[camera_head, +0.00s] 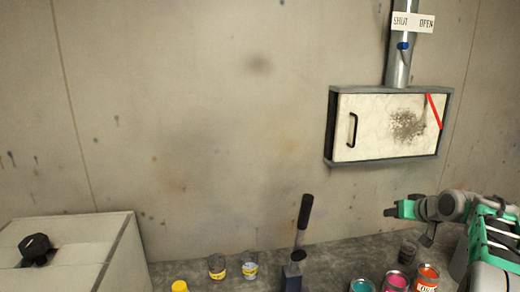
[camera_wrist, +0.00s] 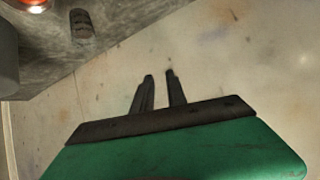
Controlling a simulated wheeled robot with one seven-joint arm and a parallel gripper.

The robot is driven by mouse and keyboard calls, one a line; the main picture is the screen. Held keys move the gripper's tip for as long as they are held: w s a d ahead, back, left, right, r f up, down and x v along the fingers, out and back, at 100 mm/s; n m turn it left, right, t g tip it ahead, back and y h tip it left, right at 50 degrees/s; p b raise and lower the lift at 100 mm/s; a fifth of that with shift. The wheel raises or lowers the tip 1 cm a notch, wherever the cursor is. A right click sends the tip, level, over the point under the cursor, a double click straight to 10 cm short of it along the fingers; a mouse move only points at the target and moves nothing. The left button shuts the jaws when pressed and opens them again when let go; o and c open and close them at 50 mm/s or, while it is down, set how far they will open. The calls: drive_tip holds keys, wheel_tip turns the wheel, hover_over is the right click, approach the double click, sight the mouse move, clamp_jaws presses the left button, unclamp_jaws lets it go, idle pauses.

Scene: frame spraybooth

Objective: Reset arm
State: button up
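My arm reaches in from the right edge of the head view, with green and dark grey links. My gripper (camera_head: 391,212) points left, above the right part of the bench and apart from the wall. In the wrist view, my gripper (camera_wrist: 160,76) shows two dark fingers with a gap between them and nothing held. The plain wall lies beyond the fingertips.
Open paint cans, teal (camera_head: 362,286), pink (camera_head: 396,281) and orange (camera_head: 427,277), stand below my arm. A dark lever (camera_head: 304,214), small jars (camera_head: 217,267) and a white box (camera_head: 75,250) stand further left. A wall cabinet (camera_head: 386,128) with a black handle hangs above.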

drive_tip(key=s+f+m+g, duration=0.2)
drive_tip(key=s+f+g, duration=0.2)
drive_tip(key=s+f, duration=0.5)
drive_tip(key=s+a+f+m+g, duration=0.1)
drive_tip(key=s+a+f+g, duration=0.1)
drive_tip(key=s+a+f, duration=0.35)
drive_tip(key=s+a+f+m+g, duration=0.1)
drive_tip(key=s+a+f+g, duration=0.1)
drive_tip(key=s, duration=0.6)
drive_tip(key=s+a+n+g+h, duration=0.1)
drive_tip(key=s+a+n+h, duration=0.1)
drive_tip(key=s+a, duration=0.85)
drive_tip(key=w+a+r+n+t, duration=0.2)
drive_tip(key=a+r+n, duration=0.1)
drive_tip(key=a+r, duration=0.3)
drive_tip(key=a, duration=0.2)
drive_tip(key=shift+w+a+y, duration=0.4)
